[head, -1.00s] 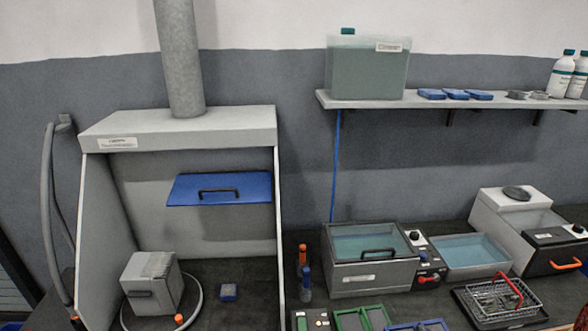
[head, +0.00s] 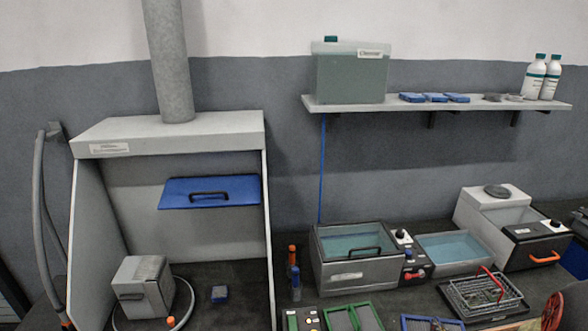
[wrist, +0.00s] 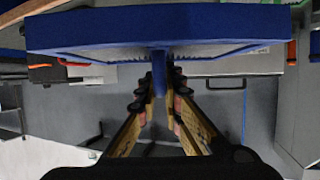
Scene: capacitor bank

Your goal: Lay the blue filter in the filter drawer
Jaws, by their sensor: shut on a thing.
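My gripper (wrist: 160,92) is in the wrist view, its tan fingers closed on the narrow blue tab of a wide blue slab, which I take to be the blue filter (wrist: 230,28). The slab lies across the top of that view, and its ridged underside shows behind the tab. The held filter and my gripper are not clearly seen in the head view. A blue panel (head: 235,190) with a black handle sits tilted in the fume hood. I cannot tell whether it belongs to the filter drawer.
Green-framed trays (head: 355,317) lie in front. A shelf (head: 450,103) hangs above.

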